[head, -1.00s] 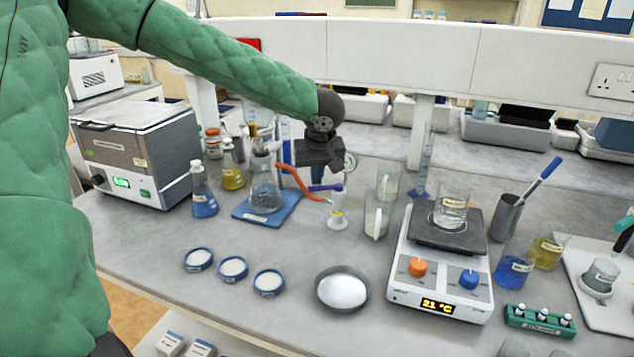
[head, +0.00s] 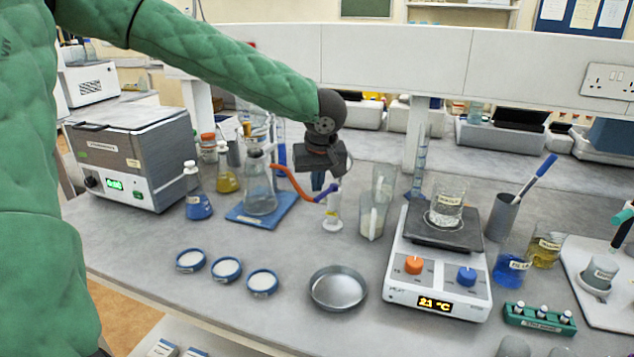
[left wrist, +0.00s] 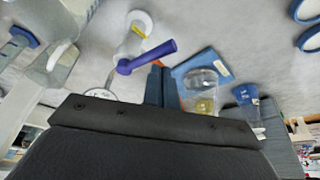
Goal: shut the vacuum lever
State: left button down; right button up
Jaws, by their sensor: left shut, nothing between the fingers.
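The vacuum lever (head: 327,192) is a short purple bar on top of a small white upright fitting (head: 332,214), beside the end of an orange hose (head: 287,178). It sits tilted in the head view, its right end higher. In the left wrist view, the lever (left wrist: 148,57) lies just beyond my fingertips. My left gripper (head: 318,182) is shut and empty, pointing down right behind the lever. Its blue fingers (left wrist: 160,84) come close to the bar; I cannot tell whether they touch. The hose leads to a flask (head: 260,190) on a blue mat (head: 240,218). My right gripper is not in view.
Glass beakers (head: 375,218) stand close to the right of the fitting, then a hotplate (head: 440,268). A metal dish (head: 338,288) and several small blue-rimmed dishes (head: 226,269) lie in front. A shelf rail (head: 420,62) runs behind. Bench space just in front of the fitting is clear.

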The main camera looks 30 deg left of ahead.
pick_arm(q)
jog(key=shift+w, duration=0.1)
jog(key=shift+w, duration=0.65)
